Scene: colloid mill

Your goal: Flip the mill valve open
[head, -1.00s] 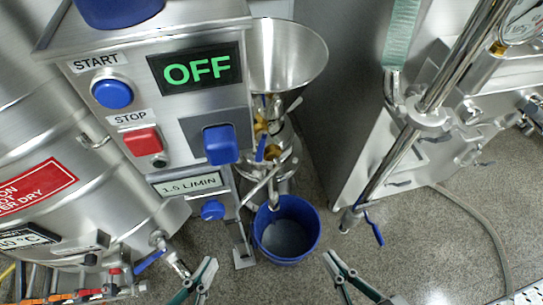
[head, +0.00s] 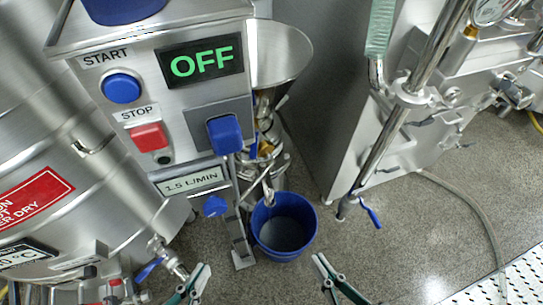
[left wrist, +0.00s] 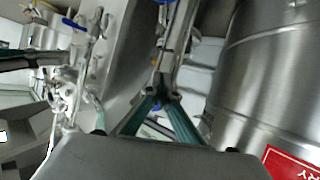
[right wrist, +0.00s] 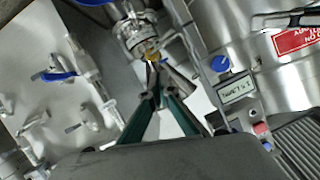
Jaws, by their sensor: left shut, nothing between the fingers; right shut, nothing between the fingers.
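The mill with its steel hopper (head: 280,50) stands behind the control panel in the head view. A blue valve lever (head: 254,147) shows on the mill below the hopper, partly hidden by the panel; whether it is open or shut I cannot tell. My left gripper (head: 207,268) is shut and empty, low in the head view, left of the bucket; it also shows in the left wrist view (left wrist: 164,60). My right gripper (head: 319,257) is shut and empty, just below and right of the bucket; in the right wrist view (right wrist: 154,68) its tips overlap the mill's lower part.
A blue bucket (head: 267,240) stands on the floor under the mill. The control panel (head: 190,105) reads OFF. A steel tank (head: 90,150) is at left. A cabinet (head: 345,120) with a steel pipe (head: 400,115) is at right. Floor between bucket and hose (head: 475,205) is mostly clear.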

